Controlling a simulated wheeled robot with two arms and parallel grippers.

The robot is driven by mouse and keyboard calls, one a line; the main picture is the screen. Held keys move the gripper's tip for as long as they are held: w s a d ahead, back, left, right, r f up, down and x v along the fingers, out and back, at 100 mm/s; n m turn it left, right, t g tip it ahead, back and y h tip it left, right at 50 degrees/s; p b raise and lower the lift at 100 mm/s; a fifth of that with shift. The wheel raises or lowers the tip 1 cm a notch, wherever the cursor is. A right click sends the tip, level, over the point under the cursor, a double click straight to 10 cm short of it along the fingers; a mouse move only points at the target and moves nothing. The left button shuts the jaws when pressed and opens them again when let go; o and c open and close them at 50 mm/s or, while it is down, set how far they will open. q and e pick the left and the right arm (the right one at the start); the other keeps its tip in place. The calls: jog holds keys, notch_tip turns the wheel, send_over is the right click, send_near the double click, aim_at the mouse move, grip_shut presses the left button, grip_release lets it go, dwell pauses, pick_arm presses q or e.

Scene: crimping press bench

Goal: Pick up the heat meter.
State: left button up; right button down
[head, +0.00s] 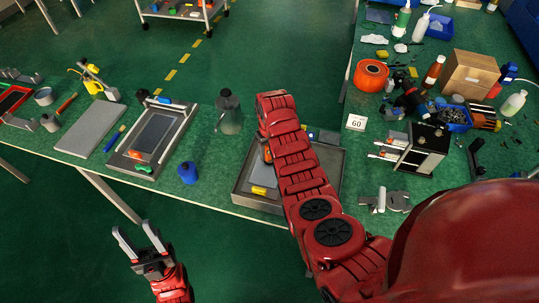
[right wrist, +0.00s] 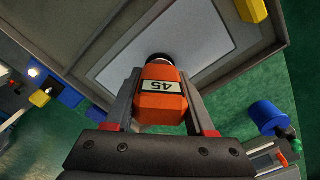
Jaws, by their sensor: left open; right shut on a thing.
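The heat meter, an orange body (right wrist: 162,108) with a white label reading 45 and a dark round end, is between the fingers of my right gripper (right wrist: 160,76) in the right wrist view. The gripper is shut on it, over a grey tray (right wrist: 88,45). I cannot tell whether the meter touches the tray. In the head view my right arm hides most of the meter; a bit of orange (head: 267,153) shows beside the arm. My left gripper (head: 133,238) is open and empty, in front of the bench's near edge.
A yellow block (head: 259,190) is at the tray's near edge. A blue container (head: 187,172) and a grey bottle (head: 229,110) stand left of the tray. A small dark rack (head: 418,148) and a card reading 60 (head: 356,122) are on its right.

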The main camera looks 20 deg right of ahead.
jog(key=shift+r+b, duration=0.25)
jog(key=shift+b, duration=0.1)
jog(key=shift+r+b, duration=0.6)
jog(key=shift+r, duration=0.05)
jog(key=shift+s+a+r, duration=0.15)
jog(key=shift+s, duration=0.4)
jog(key=shift+s+a+r, duration=0.1)
jog(key=shift+s, duration=0.4)
jog(key=s+a+p, duration=0.2)
jog(key=s+p, duration=0.2)
jog(key=s, duration=0.2)
jog(key=s+a+r+p, duration=0.1)
jog(key=s+a+p, duration=0.1)
jog(key=s+p, duration=0.2)
jog(key=s, duration=0.3)
jog(key=shift+s+r, duration=0.2)
jog(key=shift+r, duration=0.1)
